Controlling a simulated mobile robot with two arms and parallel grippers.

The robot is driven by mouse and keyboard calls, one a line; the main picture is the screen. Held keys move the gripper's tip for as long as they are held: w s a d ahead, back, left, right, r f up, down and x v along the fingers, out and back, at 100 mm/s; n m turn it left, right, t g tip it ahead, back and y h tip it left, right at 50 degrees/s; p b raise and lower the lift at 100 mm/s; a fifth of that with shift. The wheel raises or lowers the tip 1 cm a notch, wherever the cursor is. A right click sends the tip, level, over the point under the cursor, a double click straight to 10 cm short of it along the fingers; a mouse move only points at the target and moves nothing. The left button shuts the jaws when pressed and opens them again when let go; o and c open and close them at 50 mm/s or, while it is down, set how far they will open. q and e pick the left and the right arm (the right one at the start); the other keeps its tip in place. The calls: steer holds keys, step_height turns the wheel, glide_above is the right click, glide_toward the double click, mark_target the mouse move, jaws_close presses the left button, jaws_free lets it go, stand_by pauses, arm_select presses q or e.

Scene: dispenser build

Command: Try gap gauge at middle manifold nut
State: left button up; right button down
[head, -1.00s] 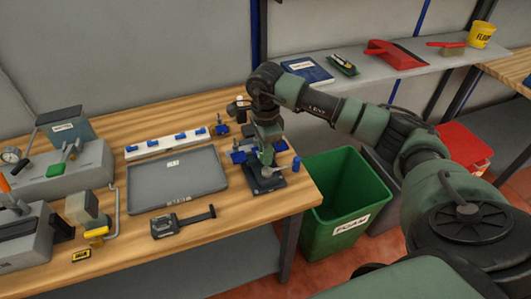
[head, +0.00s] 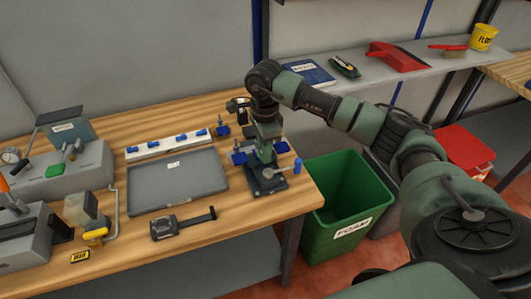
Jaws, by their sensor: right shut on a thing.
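A white manifold strip (head: 150,151) with several blue nuts lies at the back of the wooden bench, behind the grey tray. My right gripper (head: 267,168) points down at the bench's right end, over a small black-based fixture (head: 270,187) with blue parts (head: 240,157) beside it. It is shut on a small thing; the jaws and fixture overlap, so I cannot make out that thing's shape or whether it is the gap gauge. Whether it touches a nut there is also hidden. My left gripper is out of view.
A grey tray (head: 178,184) and a black-and-grey hand tool (head: 180,224) lie left of my right gripper. Grey machines (head: 62,175) fill the bench's left end. A green bin (head: 345,205) stands just past the right edge. The bench's front strip is mostly clear.

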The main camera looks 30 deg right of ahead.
steer(key=shift+w, duration=0.15)
steer(key=shift+s+a+r, duration=0.1)
steer(key=shift+s+a, duration=0.1)
steer(key=shift+s, duration=0.75)
step_height(320, 180, up, 5)
steer(key=p, duration=0.3)
